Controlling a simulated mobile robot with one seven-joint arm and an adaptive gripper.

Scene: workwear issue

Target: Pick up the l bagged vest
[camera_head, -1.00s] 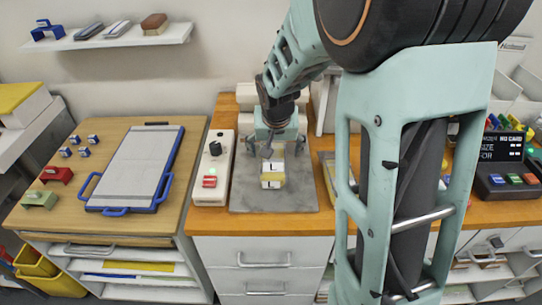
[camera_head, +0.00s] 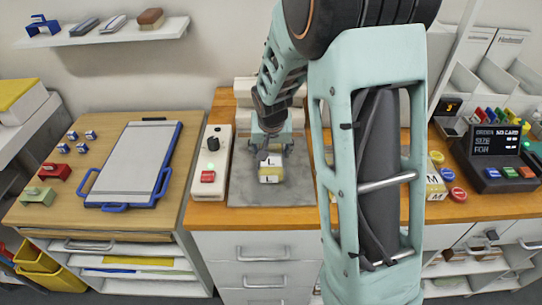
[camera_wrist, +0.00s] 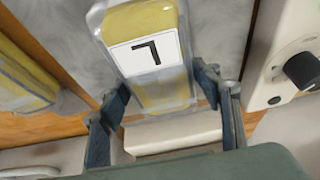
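The L bagged vest (camera_head: 270,176) is a clear bag with yellow cloth and a white label marked L. It lies on the grey mat (camera_head: 240,190). My gripper (camera_head: 270,152) is over its far part, fingers pointing down. In the wrist view, the bag (camera_wrist: 150,90) lies between the two fingers of my gripper (camera_wrist: 163,98). The fingers are apart: a gap shows beside the left one, and the right one is close to the bag's edge. I cannot tell whether it touches.
A white switch box (camera_head: 211,185) with a black knob stands left of the mat. Another yellow bag (camera_wrist: 22,80) lies at the left in the wrist view. Bags marked M (camera_head: 435,188) and a dark order display (camera_head: 492,158) are at the right. My arm hides part of the counter.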

